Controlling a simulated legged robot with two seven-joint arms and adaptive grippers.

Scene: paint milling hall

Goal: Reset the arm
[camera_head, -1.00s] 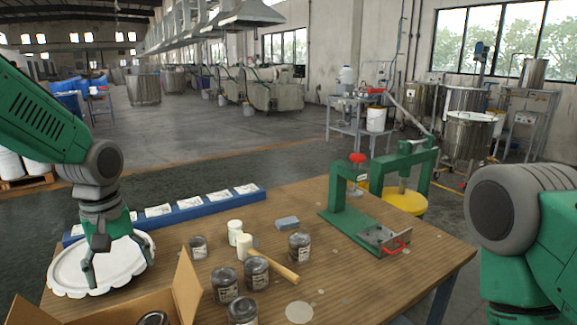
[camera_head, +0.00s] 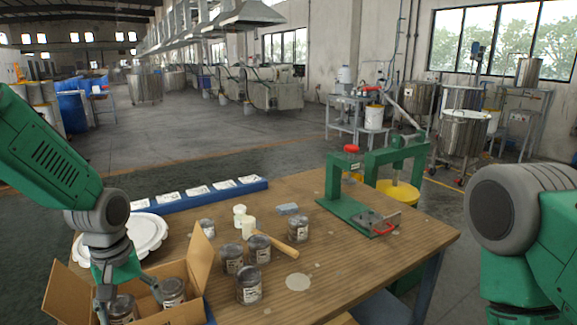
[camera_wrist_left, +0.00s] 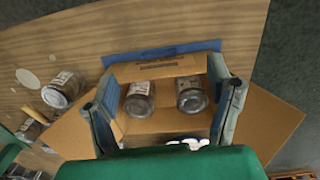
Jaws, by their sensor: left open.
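My left gripper (camera_head: 128,294) is open over the open cardboard box (camera_head: 196,268) at the table's near left. Two dark glass jars with pale labels, one jar (camera_head: 122,311) and another jar (camera_head: 173,290), are in the box. In the left wrist view the gripper (camera_wrist_left: 165,105) has its fingers spread to either side of the box, with the left jar (camera_wrist_left: 139,100) and right jar (camera_wrist_left: 191,97) between them. Nothing is held. My right arm shows at the right edge; its gripper is out of the picture.
A white scalloped round tray (camera_head: 152,226) lies behind the box. Several jars, including a near jar (camera_head: 249,287), and a wooden-handled mallet (camera_head: 282,244) are right of it. A green press (camera_head: 345,208) stands at the table's right. A blue strip (camera_head: 195,200) with white cards lines the back.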

